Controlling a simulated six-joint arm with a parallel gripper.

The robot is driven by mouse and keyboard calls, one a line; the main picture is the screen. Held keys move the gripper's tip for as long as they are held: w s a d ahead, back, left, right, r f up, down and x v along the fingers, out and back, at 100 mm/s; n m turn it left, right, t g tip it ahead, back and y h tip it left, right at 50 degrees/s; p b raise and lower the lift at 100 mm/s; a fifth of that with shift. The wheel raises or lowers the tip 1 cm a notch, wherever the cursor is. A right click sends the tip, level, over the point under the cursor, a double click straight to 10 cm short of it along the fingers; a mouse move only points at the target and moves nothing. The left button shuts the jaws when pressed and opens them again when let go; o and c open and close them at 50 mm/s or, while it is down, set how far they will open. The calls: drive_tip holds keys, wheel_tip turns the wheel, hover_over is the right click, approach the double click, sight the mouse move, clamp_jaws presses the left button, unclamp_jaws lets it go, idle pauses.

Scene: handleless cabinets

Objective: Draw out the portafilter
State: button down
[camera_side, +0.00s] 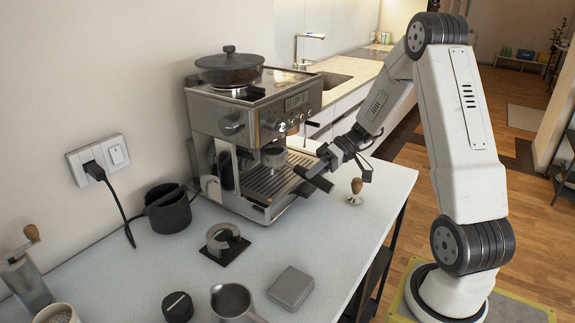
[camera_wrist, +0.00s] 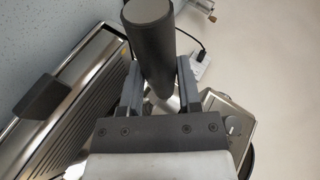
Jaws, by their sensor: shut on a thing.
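The silver espresso machine (camera_side: 232,130) stands on the white counter against the wall. My gripper (camera_side: 327,166) is in front of the machine, above the right side of its drip tray. In the wrist view my gripper (camera_wrist: 158,88) is shut on the dark cylindrical handle of the portafilter (camera_wrist: 150,38), with one finger on each side. In the side view the handle (camera_side: 318,181) shows as a dark bar at the fingers. The group head (camera_side: 273,156) is left of my gripper. I cannot tell whether the portafilter's head is seated in it.
A wooden-handled tamper (camera_side: 355,190) stands just right of my gripper. A black knock box (camera_side: 168,208), a tamping stand (camera_side: 226,241), a grey square block (camera_side: 291,287) and a metal jug (camera_side: 232,302) are on the counter. A lidded pot (camera_side: 230,68) sits on the machine.

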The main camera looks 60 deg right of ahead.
drive_tip(key=shift+s+r, duration=0.1)
drive_tip(key=shift+s, duration=3.45)
